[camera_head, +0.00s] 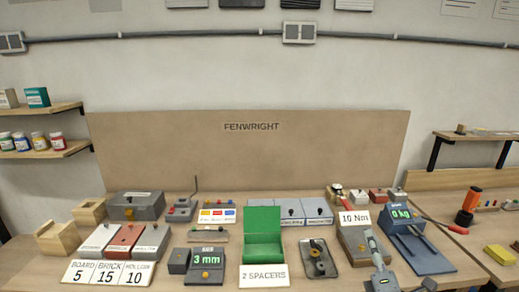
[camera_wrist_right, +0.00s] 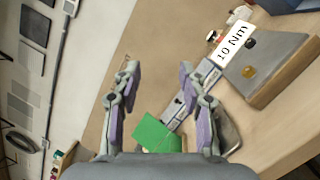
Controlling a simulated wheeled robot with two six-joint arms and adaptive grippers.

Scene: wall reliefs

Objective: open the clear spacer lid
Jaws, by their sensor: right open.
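The green spacer box (camera_head: 262,252) stands at the front middle of the bench, behind a white "2 SPACERS" label (camera_head: 264,277). A green panel (camera_head: 262,220) rises upright at its back. I cannot make out a clear lid as a separate part. My right gripper (camera_head: 373,241) is right of the box, in front of the "10 Nm" block (camera_head: 352,219). In the right wrist view it is open and empty (camera_wrist_right: 158,82), and a green part of the box (camera_wrist_right: 155,136) shows between its fingers, apart from them. My left gripper is not in view.
A dark tray with round parts (camera_head: 319,258) lies between the box and my right gripper. A "3 mm" gauge (camera_head: 206,260) stands left of the box. A blue scale (camera_head: 425,252) is at the right. A tall brown backboard (camera_head: 250,160) closes the rear.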

